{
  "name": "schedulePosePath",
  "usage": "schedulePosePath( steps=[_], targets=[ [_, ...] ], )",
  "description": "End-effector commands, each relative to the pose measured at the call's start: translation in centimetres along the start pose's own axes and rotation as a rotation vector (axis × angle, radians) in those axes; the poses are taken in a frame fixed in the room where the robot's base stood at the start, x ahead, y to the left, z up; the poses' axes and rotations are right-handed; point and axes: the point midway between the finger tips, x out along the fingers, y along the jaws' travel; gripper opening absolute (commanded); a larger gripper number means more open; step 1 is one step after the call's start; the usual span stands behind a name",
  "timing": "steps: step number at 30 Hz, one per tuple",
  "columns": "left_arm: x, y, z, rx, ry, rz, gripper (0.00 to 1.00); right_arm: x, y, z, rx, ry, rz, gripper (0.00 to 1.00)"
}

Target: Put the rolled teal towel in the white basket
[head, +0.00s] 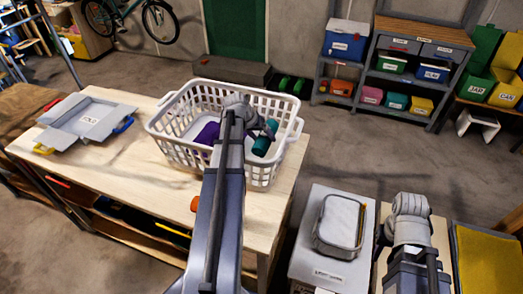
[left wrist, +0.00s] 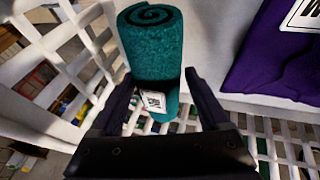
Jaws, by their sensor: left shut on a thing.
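The rolled teal towel (head: 263,140) is in the head view at the right part of the white basket (head: 168,142), inside or just above its rim. In the left wrist view the teal towel (left wrist: 155,50) shows its spiral end, with a small white label near the fingers. My left gripper (left wrist: 155,95) is shut on the towel, one finger on each side. In the head view my left gripper (head: 258,132) reaches over the basket. My right gripper (head: 383,240) is low at the right, partly hidden by its arm; its fingers are unclear.
The basket stands on a wooden table (head: 130,165). A purple cloth (head: 207,133) lies in the basket; it also shows in the left wrist view (left wrist: 270,50). A grey folding board (head: 85,118) lies at the table's left. A white box (head: 325,265) stands at lower right.

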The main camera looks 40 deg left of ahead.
Motion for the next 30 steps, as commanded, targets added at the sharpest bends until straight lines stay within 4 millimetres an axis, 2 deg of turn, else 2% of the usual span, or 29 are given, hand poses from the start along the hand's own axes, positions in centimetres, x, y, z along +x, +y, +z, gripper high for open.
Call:
schedulePosePath(
  steps=[5, 15, 28, 29, 30],
  targets=[
    [0.2, -0.1, 0.1, 0.0, 0.0, 0.0, 0.0, 0.2, 0.0, 0.0, 0.0, 0.0, 0.0, 0.35],
    [3.5, -1.1, 1.4, 0.0, 0.0, 0.0, 0.0, 3.9, -0.4, -0.2, 0.0, 0.0, 0.0, 0.35],
    [3.7, -1.1, 1.5, 0.0, 0.0, 0.0, 0.0, 4.2, -0.4, -0.2, 0.0, 0.0, 0.0, 0.35],
    [3.7, -1.1, 1.5, 0.0, 0.0, 0.0, 0.8, 4.1, -0.4, -0.2, 0.0, 0.0, 0.0, 0.35],
    [3.6, -1.1, 1.5, 0.0, 0.0, 0.0, 0.84, 4.0, -0.4, -0.2, 0.0, 0.0, 0.0, 0.35]
  ],
)
